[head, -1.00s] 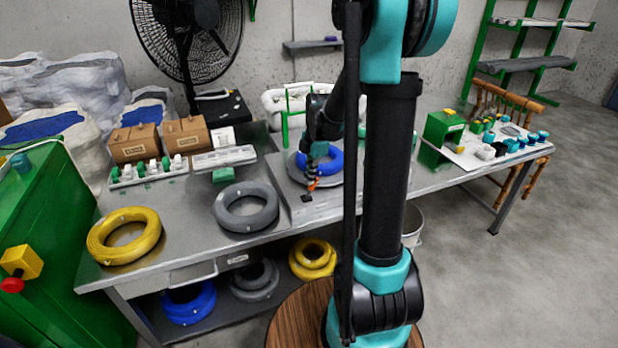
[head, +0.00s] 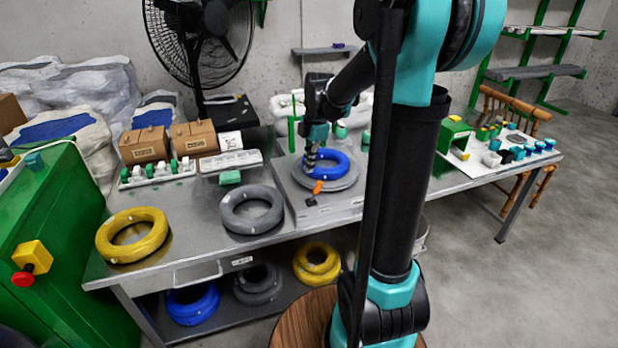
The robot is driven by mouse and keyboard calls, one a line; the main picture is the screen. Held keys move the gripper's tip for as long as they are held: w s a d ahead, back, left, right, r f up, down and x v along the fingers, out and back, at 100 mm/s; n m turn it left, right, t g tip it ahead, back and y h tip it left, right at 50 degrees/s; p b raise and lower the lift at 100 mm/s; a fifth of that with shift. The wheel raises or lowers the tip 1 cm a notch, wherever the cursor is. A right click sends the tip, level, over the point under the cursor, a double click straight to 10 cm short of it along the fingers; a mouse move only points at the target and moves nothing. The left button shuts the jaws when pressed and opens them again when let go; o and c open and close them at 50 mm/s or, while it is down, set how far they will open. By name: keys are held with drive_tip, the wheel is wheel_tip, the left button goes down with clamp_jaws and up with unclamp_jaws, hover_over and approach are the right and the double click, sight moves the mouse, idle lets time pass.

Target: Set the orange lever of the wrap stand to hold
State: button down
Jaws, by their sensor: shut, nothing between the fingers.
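The wrap stand (head: 296,203) is a grey base on the workbench with a round turntable on it. A blue cable coil (head: 335,160) lies on the turntable. The orange lever (head: 317,187) stands at the front of the base, beside a small black part (head: 311,201). My gripper (head: 309,168) points down, shut and empty, at the left side of the blue coil, above and behind the lever. It looks apart from the lever. Whether its tips touch the coil or turntable I cannot tell.
A grey coil (head: 252,210) and a yellow coil (head: 133,235) lie left of the stand. A green post (head: 292,134) rises behind it. Cartons (head: 146,146) and small trays (head: 158,172) fill the back left.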

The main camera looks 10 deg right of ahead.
drive_tip(key=shift+d+r, duration=0.15)
drive_tip(key=shift+r, duration=0.8)
drive_tip(key=shift+d+r, duration=0.15)
drive_tip(key=shift+r, duration=0.8)
